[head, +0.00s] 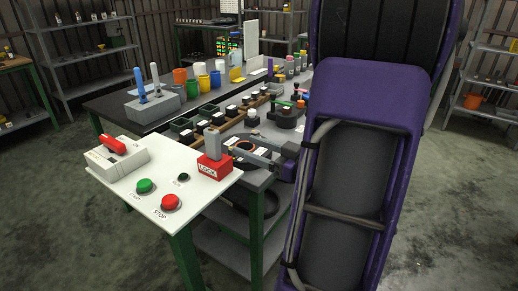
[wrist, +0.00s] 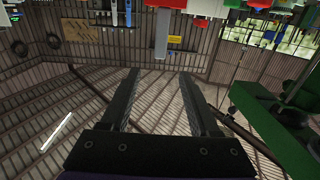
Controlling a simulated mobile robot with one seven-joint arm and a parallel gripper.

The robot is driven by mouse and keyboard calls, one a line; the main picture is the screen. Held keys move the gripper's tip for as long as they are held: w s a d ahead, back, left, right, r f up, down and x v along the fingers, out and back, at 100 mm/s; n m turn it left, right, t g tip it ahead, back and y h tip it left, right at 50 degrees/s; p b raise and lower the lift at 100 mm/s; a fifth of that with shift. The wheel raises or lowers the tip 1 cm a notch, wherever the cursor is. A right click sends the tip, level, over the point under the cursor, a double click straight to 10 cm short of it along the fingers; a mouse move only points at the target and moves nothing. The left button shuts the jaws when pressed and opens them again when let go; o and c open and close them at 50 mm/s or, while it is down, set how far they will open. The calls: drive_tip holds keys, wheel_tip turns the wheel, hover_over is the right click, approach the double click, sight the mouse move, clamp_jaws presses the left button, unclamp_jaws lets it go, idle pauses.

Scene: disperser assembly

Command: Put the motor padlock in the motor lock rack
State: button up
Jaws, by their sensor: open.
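A red block marked LOCK (head: 213,167) with a grey upright piece (head: 213,142) stands on the right part of a white panel table (head: 150,195). I cannot tell whether this is the motor padlock, the lock rack or both. A white box (head: 105,158) with a red piece (head: 113,145) on top is at the panel's left; that piece could be a handle or a padlock. My gripper (head: 240,148) is open, just right of the red block and apart from it. In the wrist view, whose picture is upside down, nothing is between my fingers (wrist: 158,76).
A green START button (head: 145,186), a red STOP button (head: 170,203) and a small black button (head: 183,177) are on the panel. Behind is a dark bench (head: 115,105) with cups and a grey block (head: 155,107) holding blue and white tools. My arm hides the right side.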

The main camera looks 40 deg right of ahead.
drive_tip(key=shift+v, duration=0.95)
